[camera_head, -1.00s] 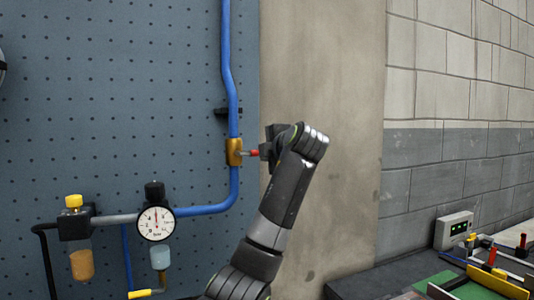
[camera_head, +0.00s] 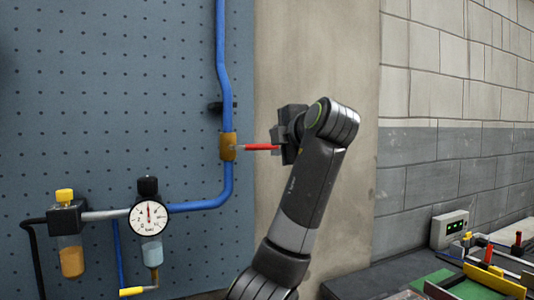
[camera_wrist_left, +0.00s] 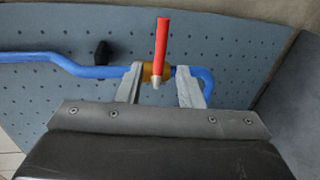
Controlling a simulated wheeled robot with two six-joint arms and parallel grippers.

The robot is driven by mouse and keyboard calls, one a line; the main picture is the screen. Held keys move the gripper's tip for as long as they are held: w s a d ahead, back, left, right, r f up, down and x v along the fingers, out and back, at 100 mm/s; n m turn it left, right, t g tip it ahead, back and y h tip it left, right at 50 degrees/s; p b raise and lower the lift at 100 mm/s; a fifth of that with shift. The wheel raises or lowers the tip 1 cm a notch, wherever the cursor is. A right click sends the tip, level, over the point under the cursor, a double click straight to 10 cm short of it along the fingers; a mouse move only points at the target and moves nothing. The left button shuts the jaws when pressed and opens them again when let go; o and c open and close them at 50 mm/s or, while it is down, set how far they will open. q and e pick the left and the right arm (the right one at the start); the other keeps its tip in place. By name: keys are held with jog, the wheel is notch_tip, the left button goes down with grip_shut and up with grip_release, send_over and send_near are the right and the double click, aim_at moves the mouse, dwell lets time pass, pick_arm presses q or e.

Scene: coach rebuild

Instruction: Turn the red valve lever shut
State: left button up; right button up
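The red valve lever (camera_head: 262,147) sticks out to the right from the brass valve (camera_head: 228,147) on the blue pipe (camera_head: 228,98). It lies level, crosswise to the upright pipe. My left gripper (camera_head: 281,146) is at the lever's right end, and most of the red handle shows clear of it. In the left wrist view the two fingers (camera_wrist_left: 160,73) are spread apart. The lever (camera_wrist_left: 162,48) and the brass valve (camera_wrist_left: 148,74) appear between the fingertips, with no finger seen closed on them. Contact cannot be told. My right gripper is not in view.
A pressure gauge (camera_head: 150,217) and a yellow-capped filter bowl (camera_head: 71,250) hang at lower left on the pegboard (camera_head: 110,110). A concrete pillar (camera_head: 320,60) stands behind my arm. A bench with tools and a grey box (camera_head: 450,229) is at lower right.

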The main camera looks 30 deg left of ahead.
pick_arm(q)
jog(key=b+v, duration=0.1)
jog(key=v, duration=0.6)
jog(key=shift+s+d+r, duration=0.15)
jog(key=shift+s+d, duration=0.1)
